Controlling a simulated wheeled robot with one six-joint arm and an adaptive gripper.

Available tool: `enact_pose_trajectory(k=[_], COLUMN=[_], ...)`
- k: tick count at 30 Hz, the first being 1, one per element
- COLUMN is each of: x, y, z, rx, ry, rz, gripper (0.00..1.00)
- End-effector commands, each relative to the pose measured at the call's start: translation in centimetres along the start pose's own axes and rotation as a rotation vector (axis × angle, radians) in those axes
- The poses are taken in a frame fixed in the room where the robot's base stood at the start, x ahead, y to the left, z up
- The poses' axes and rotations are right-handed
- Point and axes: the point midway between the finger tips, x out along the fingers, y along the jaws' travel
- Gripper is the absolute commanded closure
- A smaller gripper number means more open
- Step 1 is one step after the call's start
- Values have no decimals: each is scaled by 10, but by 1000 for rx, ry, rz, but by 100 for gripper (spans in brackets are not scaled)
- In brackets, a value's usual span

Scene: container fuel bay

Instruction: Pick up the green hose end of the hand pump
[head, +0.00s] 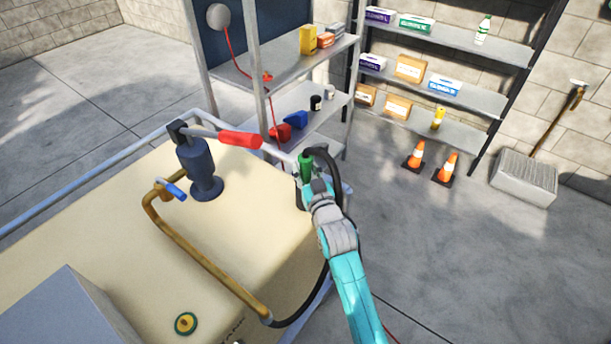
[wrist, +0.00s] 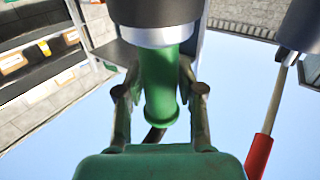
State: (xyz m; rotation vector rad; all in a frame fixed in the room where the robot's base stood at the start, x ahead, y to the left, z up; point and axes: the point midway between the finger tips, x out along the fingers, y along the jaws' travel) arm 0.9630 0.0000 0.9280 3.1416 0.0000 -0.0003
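The green hose end (head: 306,167) stands roughly upright at the far right corner of the cream-topped surface, with a black hose looping from its top. My gripper (head: 311,184) is right at it. In the wrist view the green hose end (wrist: 161,88) lies between the two fingers of my gripper (wrist: 161,82), below a pale grey collar. The fingertips are very close to its sides; whether they press on it is not clear. The dark blue hand pump (head: 201,168) stands to the left, with a red-gripped lever (head: 240,139) reaching toward the hose end.
A tan pipe (head: 205,262) with a blue handle (head: 173,189) bends across the cream top (head: 110,215). A grey shelf rack (head: 300,75) stands just behind the hose end. Two traffic cones (head: 446,168) stand on the floor at right. The right-hand floor is mostly clear.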

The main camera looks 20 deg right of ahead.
Motion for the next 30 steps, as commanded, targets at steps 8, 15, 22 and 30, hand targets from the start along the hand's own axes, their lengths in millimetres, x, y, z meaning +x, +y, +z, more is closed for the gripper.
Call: enact_pose_trajectory(k=[8, 15, 22, 30], x=[0, 0, 0, 0], y=[0, 0, 0, 0], z=[-1, -10, -51, -92], rx=[0, 0, 0, 0], ry=[2, 4, 7, 5], rz=[0, 0, 0, 0], gripper=[100, 100, 100, 100])
